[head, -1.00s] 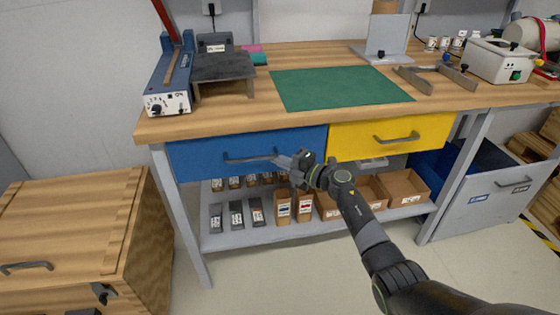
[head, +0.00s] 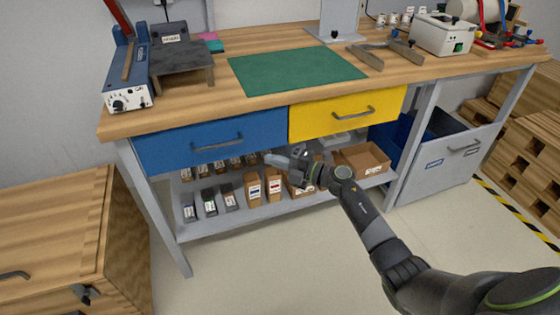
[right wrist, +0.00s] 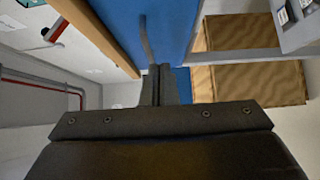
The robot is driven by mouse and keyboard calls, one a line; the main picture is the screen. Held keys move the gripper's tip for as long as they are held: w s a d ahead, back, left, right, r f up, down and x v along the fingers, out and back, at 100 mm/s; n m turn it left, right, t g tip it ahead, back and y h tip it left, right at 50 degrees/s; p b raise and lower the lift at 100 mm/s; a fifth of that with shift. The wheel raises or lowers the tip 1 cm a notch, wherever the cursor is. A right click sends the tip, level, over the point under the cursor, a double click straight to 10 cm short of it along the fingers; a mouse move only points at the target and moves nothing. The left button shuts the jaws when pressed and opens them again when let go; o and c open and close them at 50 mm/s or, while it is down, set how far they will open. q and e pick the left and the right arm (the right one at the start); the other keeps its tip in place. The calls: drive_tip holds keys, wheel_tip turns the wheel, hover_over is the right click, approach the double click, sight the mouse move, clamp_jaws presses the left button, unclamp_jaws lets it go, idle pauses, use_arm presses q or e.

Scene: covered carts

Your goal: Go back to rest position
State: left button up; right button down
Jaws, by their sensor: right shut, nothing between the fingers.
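My right gripper (head: 272,160) is in front of the workbench, just below the blue drawer (head: 212,143), with its arm coming in from the lower right. Its fingers are shut and hold nothing. In the right wrist view the shut fingers (right wrist: 164,84) point toward the blue drawer front (right wrist: 162,28) and its handle (right wrist: 147,40). The blue drawer and the yellow drawer (head: 345,114) are both closed. My left gripper is not in view.
A wooden workbench (head: 200,100) carries a green mat (head: 295,72) and equipment. Boxes stand on its lower shelf (head: 235,219). A wooden cabinet (head: 50,235) stands at the left, a grey bin (head: 455,160) at the right. Bare floor (head: 260,270) lies in front.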

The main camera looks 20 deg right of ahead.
drive_tip(key=s+d+f+m+t+h, duration=0.2)
drive_tip(key=s+d+f+m+h, duration=0.3)
drive_tip(key=f+m, duration=0.35)
drive_tip(key=s+d+f+m+t+h, duration=0.1)
drive_tip(key=s+d+f+m+h, duration=0.5)
drive_tip(key=f, duration=0.4)
drive_tip(key=s+d+f+m+g+h, duration=0.35)
drive_tip(key=s+f+m+g, duration=0.45)
drive_tip(key=s+f, duration=0.9)
drive_tip(key=s+a+f+m+g, duration=0.2)
drive_tip(key=s+f, duration=0.1)
drive_tip(key=s, duration=0.5)
drive_tip(key=s+a+f+m+g, duration=0.2)
drive_tip(key=s+f+g, duration=0.1)
drive_tip(key=s, duration=0.5)
drive_tip(key=s+a+f+m+g, duration=0.15)
drive_tip(key=s+f, duration=0.25)
drive_tip(key=s, duration=0.5)
use_arm(q)
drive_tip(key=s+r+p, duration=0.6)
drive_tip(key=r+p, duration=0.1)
drive_tip(key=p, duration=0.6)
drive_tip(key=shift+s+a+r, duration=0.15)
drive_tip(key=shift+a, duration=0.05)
use_arm(e)
drive_tip(key=s+r, duration=0.5)
drive_tip(key=r, duration=0.2)
drive_tip(key=shift+s+d+r+y, duration=0.2)
drive_tip(key=shift+d+r+y, duration=0.05)
drive_tip(key=shift+r+y, duration=0.15)
